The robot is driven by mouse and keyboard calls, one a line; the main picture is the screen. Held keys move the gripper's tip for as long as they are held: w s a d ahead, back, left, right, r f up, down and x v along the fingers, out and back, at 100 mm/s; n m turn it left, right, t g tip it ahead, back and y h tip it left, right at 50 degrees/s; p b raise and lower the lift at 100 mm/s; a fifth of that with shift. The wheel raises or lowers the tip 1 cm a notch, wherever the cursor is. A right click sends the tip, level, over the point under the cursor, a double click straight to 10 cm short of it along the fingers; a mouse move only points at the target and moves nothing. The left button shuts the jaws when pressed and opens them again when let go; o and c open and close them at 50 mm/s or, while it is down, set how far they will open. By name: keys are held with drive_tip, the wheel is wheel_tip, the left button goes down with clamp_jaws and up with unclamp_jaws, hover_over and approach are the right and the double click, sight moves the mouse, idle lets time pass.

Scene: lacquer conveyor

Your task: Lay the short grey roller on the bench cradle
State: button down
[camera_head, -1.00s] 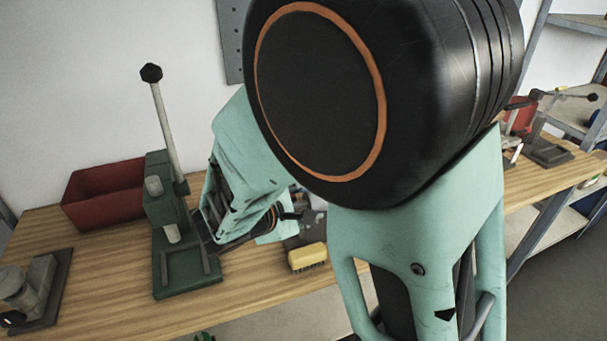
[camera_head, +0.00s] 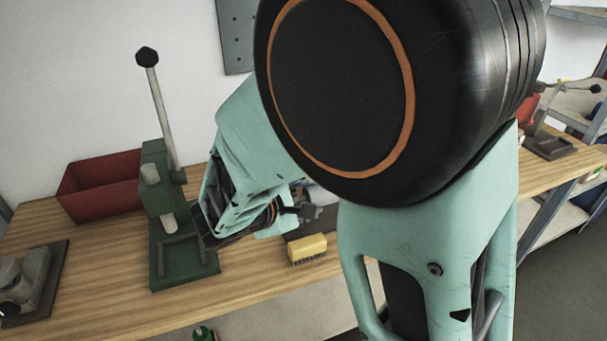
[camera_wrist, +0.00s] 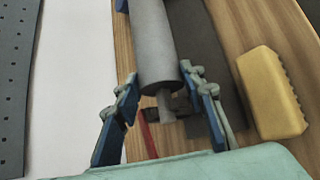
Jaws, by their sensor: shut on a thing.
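The grey roller (camera_wrist: 155,45) runs up and away between the blue fingers of my gripper (camera_wrist: 165,100) in the wrist view. My gripper is shut on it near its close end, where a thinner shaft stub (camera_wrist: 165,102) sticks out. A dark flat plate (camera_wrist: 222,75), perhaps the base of the bench cradle, lies between the roller and the yellow brush. I cannot tell whether the roller touches it. In the head view my arm hides most of the gripper and the roller. The cradle is not clearly seen.
The yellow brush (camera_head: 308,249) lies on the wooden bench (camera_head: 110,262), close right of my gripper; it also shows in the wrist view (camera_wrist: 270,92). A green lever press (camera_head: 165,210) and a red bin (camera_head: 98,185) stand left. A metal fixture (camera_head: 30,280) sits far left.

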drive_tip(key=c, duration=1.2)
unclamp_jaws()
drive_tip(key=shift+s, duration=0.1)
drive_tip(key=shift+o, duration=0.2)
drive_tip(key=v, duration=1.2)
